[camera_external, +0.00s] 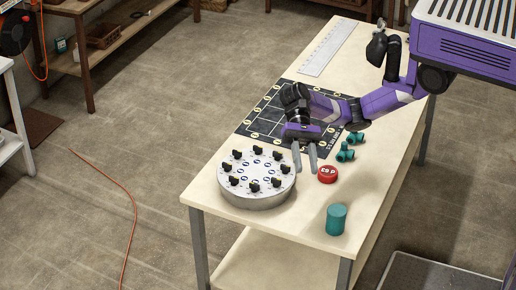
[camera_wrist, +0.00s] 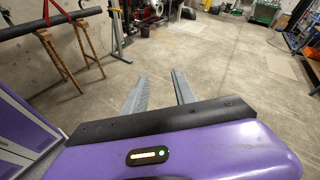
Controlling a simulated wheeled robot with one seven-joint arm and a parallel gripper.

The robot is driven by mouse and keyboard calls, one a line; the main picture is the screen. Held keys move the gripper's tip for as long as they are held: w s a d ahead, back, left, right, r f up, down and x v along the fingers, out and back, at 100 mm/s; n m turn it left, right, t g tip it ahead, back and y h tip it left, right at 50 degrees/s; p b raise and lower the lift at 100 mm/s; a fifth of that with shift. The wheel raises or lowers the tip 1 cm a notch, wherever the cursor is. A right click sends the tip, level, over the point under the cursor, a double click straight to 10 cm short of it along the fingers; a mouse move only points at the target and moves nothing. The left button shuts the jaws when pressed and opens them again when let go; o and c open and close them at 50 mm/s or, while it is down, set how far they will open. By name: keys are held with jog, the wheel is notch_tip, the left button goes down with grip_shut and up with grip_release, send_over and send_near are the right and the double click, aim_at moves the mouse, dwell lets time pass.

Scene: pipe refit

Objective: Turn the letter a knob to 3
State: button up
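The round knob panel (camera_external: 257,194) is a grey disc lying on the near left part of the table. Several black knobs stand in a ring on it, with blue labels inside the ring. The letters and numbers are too small to read, so I cannot tell which knob is a. My gripper (camera_external: 304,172) is just right of the disc, above the table, with its two grey fingers apart and nothing between them. In the wrist view, my gripper (camera_wrist: 158,88) is open and empty, with floor beyond it; the panel is not in that view.
The wooden table (camera_external: 290,228) also bears a dark grid mat (camera_external: 258,132), a white ruler (camera_external: 328,47), a red round piece (camera_external: 327,174), teal pipe fittings (camera_external: 346,152) and a teal cylinder (camera_external: 336,219). The front table edge between disc and cylinder is clear.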

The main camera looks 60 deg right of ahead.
jog(key=w+d+f+n+t+h, duration=0.3)
jog(key=w+f+h, duration=0.1)
jog(key=w+f, duration=0.25)
jog(key=n+t+h, duration=0.5)
jog(key=h, duration=0.3)
send_over(276, 179)
notch_tip(276, 179, down, 9)
jog(key=shift+r, duration=0.1)
jog(key=shift+d+g, duration=0.1)
jog(key=shift+g, duration=0.2)
jog(key=shift+f, duration=0.25)
notch_tip(276, 179, down, 7)
jog(key=shift+f, duration=0.15)
jog(key=shift+c, duration=0.2)
grip_shut()
